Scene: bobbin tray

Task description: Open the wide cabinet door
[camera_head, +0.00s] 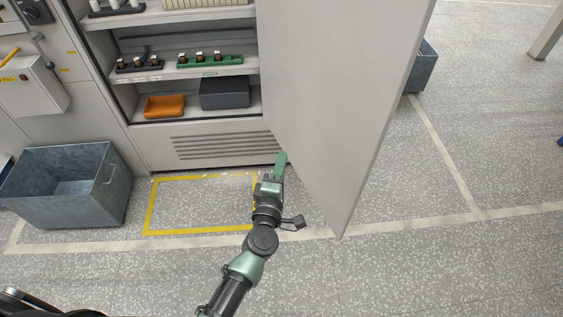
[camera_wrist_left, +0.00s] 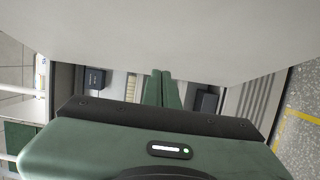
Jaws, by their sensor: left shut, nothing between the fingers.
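The wide cabinet door (camera_head: 345,80) is a light grey panel. It stands swung far out at the right of the cabinet (camera_head: 150,147), and the shelves are exposed. My left gripper (camera_head: 281,159) is low in front of the cabinet, beside the door's inner face near its lower hinge side. Its green fingers are together and empty. In the left wrist view the shut fingers (camera_wrist_left: 162,88) show against the shelves, with the door panel (camera_wrist_left: 160,30) filling the top. I cannot tell whether the fingers touch the door. The door's handle is out of sight. My right gripper is not in view.
Shelves hold an orange bin (camera_head: 164,106), a dark grey box (camera_head: 224,93) and a green rack (camera_head: 210,61). A metal crate (camera_head: 70,185) stands on the floor at left, and another bin (camera_head: 424,68) is behind the door.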

